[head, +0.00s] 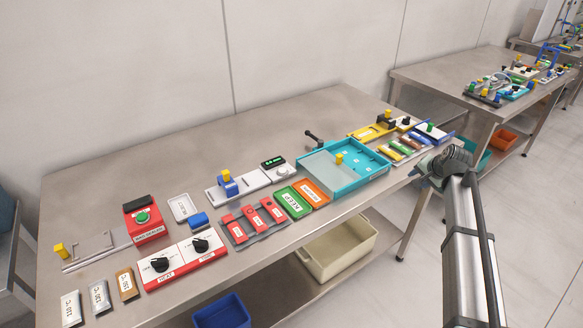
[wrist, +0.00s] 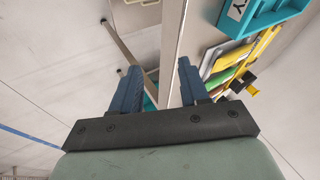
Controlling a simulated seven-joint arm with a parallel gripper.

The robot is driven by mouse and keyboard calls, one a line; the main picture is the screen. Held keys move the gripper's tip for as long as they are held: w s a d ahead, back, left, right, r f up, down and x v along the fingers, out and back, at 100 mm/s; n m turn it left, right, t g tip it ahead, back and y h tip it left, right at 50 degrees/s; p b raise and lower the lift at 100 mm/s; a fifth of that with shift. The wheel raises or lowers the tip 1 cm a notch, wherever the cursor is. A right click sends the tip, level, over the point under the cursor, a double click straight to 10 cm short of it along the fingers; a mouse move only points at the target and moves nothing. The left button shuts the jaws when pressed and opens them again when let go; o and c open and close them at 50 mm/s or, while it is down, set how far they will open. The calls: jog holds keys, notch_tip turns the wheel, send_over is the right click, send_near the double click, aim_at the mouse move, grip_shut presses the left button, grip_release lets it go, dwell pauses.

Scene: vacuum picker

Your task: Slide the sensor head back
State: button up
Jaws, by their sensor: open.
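A blue carriage with a yellow knob, which looks like the sensor head (head: 229,187), sits on a pale flat base (head: 212,195) near the middle of the table in the head view. Beside it is a small unit with a dark green-lit display (head: 273,163). My gripper (wrist: 158,68) is open and empty in the wrist view, its two blue fingers apart. In the head view it is at the table's right front edge, far to the right of the carriage. The sensor head is not in the wrist view.
A teal tray (head: 375,171) with a yellow-knobbed lid lies between my gripper and the carriage. Red clips (head: 253,217), green and orange boxes (head: 293,202) and a red dial panel (head: 185,261) line the front. A yellow fixture (head: 367,133) stands behind my gripper.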

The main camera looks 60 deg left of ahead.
jog(key=s+a+r, duration=0.2)
jog(key=a, duration=0.1)
jog(key=s+a+r+n, duration=0.1)
jog(key=s+a+r, duration=0.1)
jog(key=a, duration=0.1)
jog(key=s+a+r+n, duration=0.1)
jog(key=s+a+r, duration=0.1)
jog(key=shift+a+r+y, duration=0.3)
jog(key=shift+a+r, duration=0.1)
jog(key=s+a+r+n+g, duration=0.1)
jog(key=s+a+r+n, duration=0.3)
jog(key=s+a, duration=0.55)
jog(key=n+g+h, duration=0.2)
jog(key=n, duration=0.8)
send_near(226, 173)
jog(key=x, duration=0.9)
jog(key=shift+f, duration=0.1)
jog(key=shift+c, duration=0.3)
grip_shut()
